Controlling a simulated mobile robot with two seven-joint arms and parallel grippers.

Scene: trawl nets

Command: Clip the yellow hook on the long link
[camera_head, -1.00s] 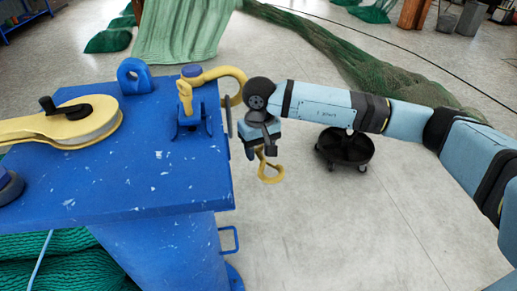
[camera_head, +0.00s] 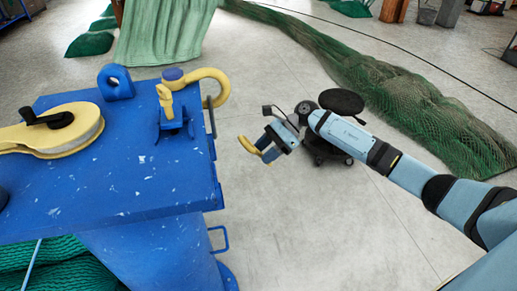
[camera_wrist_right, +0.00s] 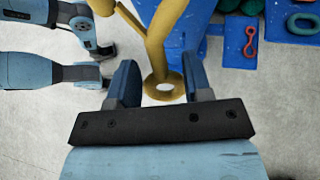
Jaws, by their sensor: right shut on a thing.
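The yellow hook (camera_head: 248,145) is in my right gripper (camera_head: 270,146), held off the right side of the blue table in the head view, apart from it. In the right wrist view my right gripper (camera_wrist_right: 160,72) has its two blue fingers on either side of the hook's shank (camera_wrist_right: 157,48). The hook's ringed end (camera_wrist_right: 150,90) shows between the fingers, and its bend is cut off at the top. A red link (camera_wrist_right: 250,40) with an eye at each end lies against blue in that view; I cannot tell if it is the long link. My left gripper is not in view.
The blue table (camera_head: 130,195) carries a yellow pulley block (camera_head: 60,132), a blue lug (camera_head: 116,82) and a yellow curved fitting (camera_head: 212,76) at its far right corner. A dark wheeled stool (camera_head: 341,102) stands behind my right arm. Green netting (camera_head: 360,70) lies beyond.

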